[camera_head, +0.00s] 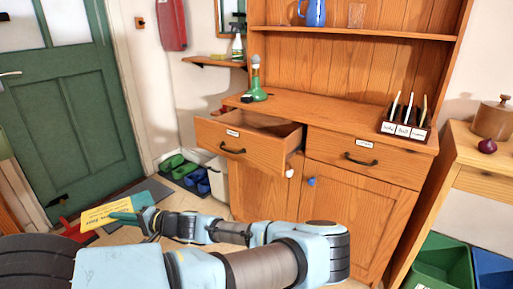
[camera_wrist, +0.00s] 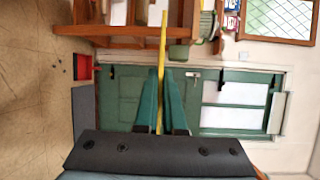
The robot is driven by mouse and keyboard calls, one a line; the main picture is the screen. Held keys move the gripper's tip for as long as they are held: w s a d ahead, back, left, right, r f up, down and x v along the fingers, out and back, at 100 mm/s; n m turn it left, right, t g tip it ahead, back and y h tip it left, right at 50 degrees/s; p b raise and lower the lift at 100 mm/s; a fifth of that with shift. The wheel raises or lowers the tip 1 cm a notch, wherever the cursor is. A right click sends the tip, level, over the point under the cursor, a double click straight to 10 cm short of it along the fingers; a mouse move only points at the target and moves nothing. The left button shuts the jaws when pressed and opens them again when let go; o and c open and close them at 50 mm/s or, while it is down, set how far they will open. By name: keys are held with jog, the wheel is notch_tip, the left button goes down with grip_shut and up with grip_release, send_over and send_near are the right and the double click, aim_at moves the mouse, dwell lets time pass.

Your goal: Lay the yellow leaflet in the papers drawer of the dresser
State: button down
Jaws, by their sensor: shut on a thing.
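The yellow leaflet (camera_head: 103,213) is low at the left in the head view, above the floor in front of the green door. My gripper (camera_head: 128,216) is shut on it. In the wrist view the leaflet (camera_wrist: 163,45) is seen edge-on as a thin yellow strip between the green fingers (camera_wrist: 163,105). The wooden dresser (camera_head: 345,195) stands to the right. Its left drawer (camera_head: 238,147) is pulled out and its right drawer (camera_head: 358,160) is shut. Both have small labels, too small to read. The open drawer's floor is mostly hidden by its front.
On the dresser top are a green lamp (camera_head: 256,88) and a rack with labelled slots (camera_head: 405,122). Green and blue shoes (camera_head: 185,172) and a white bin (camera_head: 217,180) stand left of the dresser. A side table (camera_head: 485,165) stands at the right.

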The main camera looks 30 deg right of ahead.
jog(key=shift+w, duration=0.1)
